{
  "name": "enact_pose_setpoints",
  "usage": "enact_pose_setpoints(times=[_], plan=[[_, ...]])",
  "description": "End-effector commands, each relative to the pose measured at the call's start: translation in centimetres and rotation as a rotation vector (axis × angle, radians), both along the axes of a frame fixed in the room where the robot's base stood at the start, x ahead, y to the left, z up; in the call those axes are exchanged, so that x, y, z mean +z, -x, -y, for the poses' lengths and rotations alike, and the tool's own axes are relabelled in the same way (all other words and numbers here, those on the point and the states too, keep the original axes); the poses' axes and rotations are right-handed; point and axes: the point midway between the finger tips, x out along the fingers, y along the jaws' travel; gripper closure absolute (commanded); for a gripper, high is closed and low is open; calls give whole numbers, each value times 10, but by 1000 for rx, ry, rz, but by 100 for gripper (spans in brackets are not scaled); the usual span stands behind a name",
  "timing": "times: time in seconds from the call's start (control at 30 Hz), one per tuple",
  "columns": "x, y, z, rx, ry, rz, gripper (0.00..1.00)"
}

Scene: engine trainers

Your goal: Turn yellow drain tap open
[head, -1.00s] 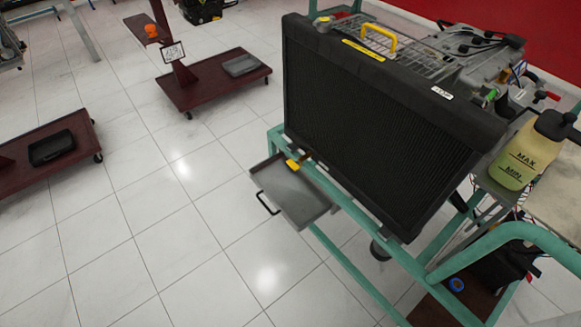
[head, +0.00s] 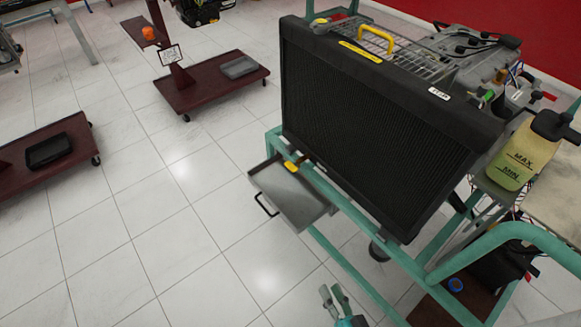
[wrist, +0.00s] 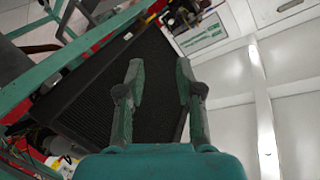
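The yellow drain tap (head: 290,166) is a small yellow piece at the lower left corner of the black radiator (head: 375,135), above the grey tray (head: 292,200). Its exact handle angle is too small to tell. My gripper (head: 331,291) is at the bottom of the head view, below and right of the tray and well apart from the tap. In the wrist view my gripper (wrist: 158,80) has its two fingers spread with nothing between them. The radiator (wrist: 105,95) lies beyond the fingers there. I cannot make out the tap in the wrist view.
The green frame (head: 360,215) carries the radiator, and its tubes run near my gripper. The tray has a black handle (head: 264,205) on its left. A fluid bottle (head: 515,155) stands at the right. The tiled floor at left of the frame is clear up to the dark red carts (head: 215,85).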

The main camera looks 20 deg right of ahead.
Motion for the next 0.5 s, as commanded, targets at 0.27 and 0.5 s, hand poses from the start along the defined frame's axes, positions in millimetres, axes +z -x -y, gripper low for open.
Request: enact_pose_setpoints(times=[0.27, 0.5], plan=[[-46, -102, 16, -62, -271, 70, 65], [-64, -197, 34, -104, -509, 130, 65]])
